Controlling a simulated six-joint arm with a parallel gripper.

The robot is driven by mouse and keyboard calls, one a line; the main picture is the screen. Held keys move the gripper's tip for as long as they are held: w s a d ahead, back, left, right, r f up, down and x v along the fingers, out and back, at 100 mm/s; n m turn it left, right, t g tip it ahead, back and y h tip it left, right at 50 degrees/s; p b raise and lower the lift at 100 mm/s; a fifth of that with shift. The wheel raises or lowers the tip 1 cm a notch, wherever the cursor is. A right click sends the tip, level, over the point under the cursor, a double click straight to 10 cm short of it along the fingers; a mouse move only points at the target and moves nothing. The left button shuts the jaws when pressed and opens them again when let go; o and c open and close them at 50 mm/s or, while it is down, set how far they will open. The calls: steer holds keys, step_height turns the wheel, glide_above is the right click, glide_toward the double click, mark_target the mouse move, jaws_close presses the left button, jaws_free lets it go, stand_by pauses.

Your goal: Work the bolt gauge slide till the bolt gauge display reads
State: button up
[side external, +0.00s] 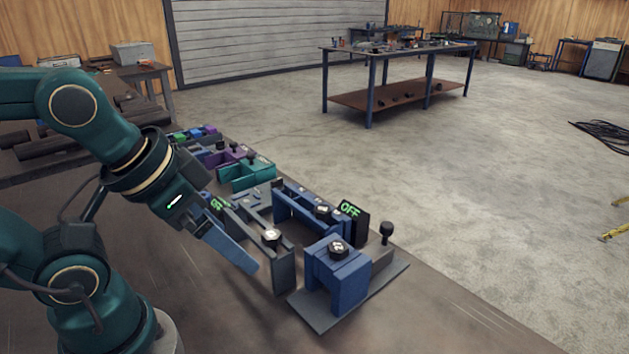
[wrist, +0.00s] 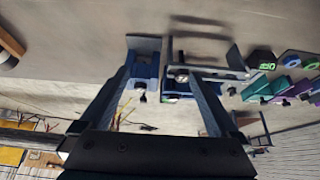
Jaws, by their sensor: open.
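Two green "OFF" displays show in the side view. One display (side external: 350,208) stands on a dark panel behind the blue fixtures, and the other display (side external: 218,204) is partly hidden beside my wrist. I cannot tell which belongs to the bolt gauge. A grey gauge-like fixture (side external: 282,272) has an upright plate and a round light-topped knob (side external: 272,237). My gripper (side external: 252,265) is low beside its left side; one blue finger is clear. In the wrist view my gripper (wrist: 160,68) is open, with fingers spread and nothing visibly held; contact cannot be told.
A blue block fixture (side external: 338,277) with a black knob sits on a grey base plate (side external: 318,318) to the right. A black-knobbed post (side external: 386,233) stands behind it. Teal (side external: 246,173) and purple fixtures (side external: 220,157) line the bench farther back. The bench front is clear.

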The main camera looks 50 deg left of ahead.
stand_by(0.4)
steer(key=c, duration=0.6)
steer(key=w+d+r+m+h, duration=0.1)
steer(key=w+d+r+m, duration=0.1)
steer(key=w+r+m, duration=0.4)
steer(key=m+g+h, duration=0.1)
steer(key=m+h, duration=0.1)
steer(key=m, duration=0.1)
glide_above(387, 224)
steer(key=s+a, duration=0.1)
steer(key=s, duration=0.2)
step_height(387, 224, down, 4)
steer(key=shift+g, duration=0.8)
steer(key=x, duration=0.3)
steer(key=a+x, duration=0.1)
steer(key=x, duration=0.2)
steer(key=a+x, duration=0.1)
steer(key=x, duration=0.2)
steer(key=shift+f, duration=0.65)
steer(key=shift+w+d+f, duration=0.15)
steer(key=shift+d+f, duration=0.05)
steer(key=shift+f, duration=0.25)
jaws_close()
